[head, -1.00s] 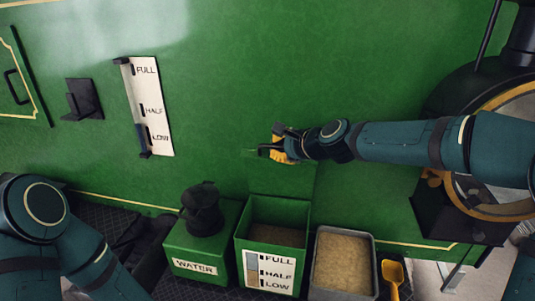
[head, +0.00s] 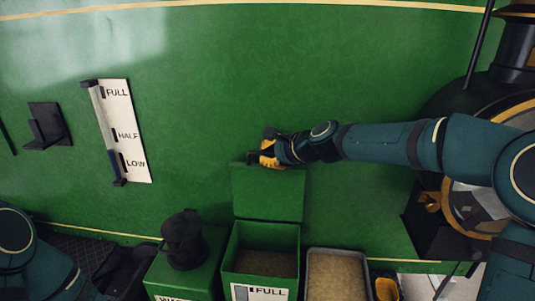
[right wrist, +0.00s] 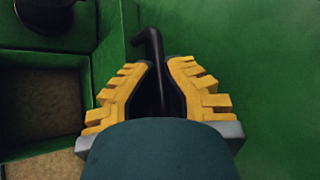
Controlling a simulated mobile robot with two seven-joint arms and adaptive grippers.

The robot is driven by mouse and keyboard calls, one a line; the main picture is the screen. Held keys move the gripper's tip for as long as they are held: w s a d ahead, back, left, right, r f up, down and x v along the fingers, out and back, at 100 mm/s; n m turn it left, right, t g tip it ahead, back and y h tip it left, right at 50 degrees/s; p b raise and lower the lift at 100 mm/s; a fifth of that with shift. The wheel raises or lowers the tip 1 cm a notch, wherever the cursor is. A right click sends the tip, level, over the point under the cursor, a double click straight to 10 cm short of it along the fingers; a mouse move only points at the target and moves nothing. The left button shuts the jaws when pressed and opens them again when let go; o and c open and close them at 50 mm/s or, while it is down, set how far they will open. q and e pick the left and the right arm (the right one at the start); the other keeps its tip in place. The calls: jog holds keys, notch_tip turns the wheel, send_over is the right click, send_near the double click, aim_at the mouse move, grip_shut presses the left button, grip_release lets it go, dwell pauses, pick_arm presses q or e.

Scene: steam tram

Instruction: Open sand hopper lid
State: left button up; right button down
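The sand hopper (head: 227,261) is the green box with a level gauge at the bottom of the head view. Sand lies low inside it. Its green lid (head: 268,193) is raised and stands up along the green wall behind the box. My right gripper (head: 262,156) is at the lid's top edge. In the right wrist view its yellow fingers (right wrist: 158,72) are closed around the black lid handle (right wrist: 152,46), whose bent end sticks out past the tips. My left arm shows at the lower left; its gripper is out of view.
A green water box (head: 157,270) with a black pot (head: 182,240) on it stands left of the hopper. A grey tray of sand (head: 337,276) and a yellow scoop (head: 386,288) are to the right. A FULL/HALF/LOW gauge (head: 118,130) is on the wall.

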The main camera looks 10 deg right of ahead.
jog(key=shift+s+f, duration=0.1)
jog(key=shift+f, duration=0.15)
jog(key=c, duration=1)
grip_release()
jog(key=shift+s+d, duration=0.1)
jog(key=shift+d, duration=0.05)
jog(key=shift+s+d+r, duration=0.1)
jog(key=shift+d, duration=0.05)
jog(key=v, duration=1.1)
jog(key=shift+s+r, duration=0.2)
jog(key=shift+r, duration=0.25)
